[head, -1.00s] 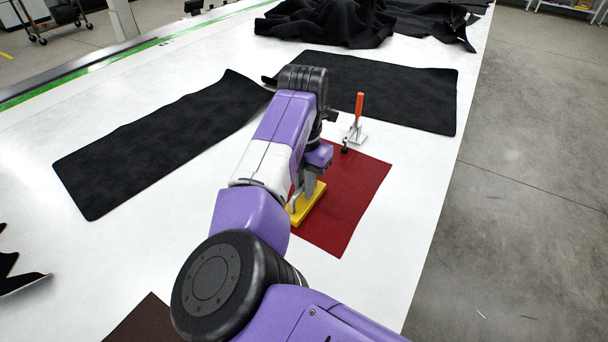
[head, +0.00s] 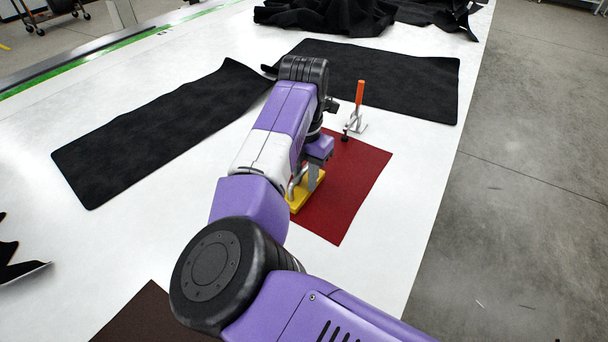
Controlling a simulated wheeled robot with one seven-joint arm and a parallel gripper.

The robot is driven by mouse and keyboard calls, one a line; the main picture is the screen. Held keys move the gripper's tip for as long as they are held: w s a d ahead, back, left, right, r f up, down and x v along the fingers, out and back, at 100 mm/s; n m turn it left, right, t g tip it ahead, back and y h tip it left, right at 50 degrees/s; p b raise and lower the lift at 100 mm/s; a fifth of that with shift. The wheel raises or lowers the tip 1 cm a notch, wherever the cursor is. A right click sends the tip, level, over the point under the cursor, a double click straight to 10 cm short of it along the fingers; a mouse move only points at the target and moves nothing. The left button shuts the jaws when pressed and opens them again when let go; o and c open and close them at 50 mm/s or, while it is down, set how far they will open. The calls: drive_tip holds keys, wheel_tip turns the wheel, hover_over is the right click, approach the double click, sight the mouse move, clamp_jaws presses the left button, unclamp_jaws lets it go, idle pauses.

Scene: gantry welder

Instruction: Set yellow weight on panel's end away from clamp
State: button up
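The red panel (head: 352,185) lies flat on the white table. The clamp (head: 358,105), with an upright orange handle, stands at the panel's far end. The yellow weight (head: 305,198) is at the panel's left edge, toward the near half; it looks flat on the panel, though my arm hides part of it. A grey handle shows on top of the weight. My gripper (head: 308,180) is down at the weight, with a grey finger beside the handle. The other finger is hidden, so I cannot tell whether it grips the handle.
Black fabric pieces lie left (head: 165,130) and behind (head: 390,80) the panel, with a crumpled black heap (head: 325,15) farther back. A dark brown sheet (head: 150,318) lies at the near edge of view. The table's right edge drops to grey floor. White table right of the panel is clear.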

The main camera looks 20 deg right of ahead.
sight(304, 172)
drive_tip(key=shift+a+f, duration=0.15)
drive_tip(key=shift+f, duration=0.05)
wheel_tip(304, 172, up, 14)
drive_tip(key=b, duration=0.1)
drive_tip(key=shift+f, duration=0.2)
drive_tip(key=shift+w, duration=0.1)
idle(0.5)
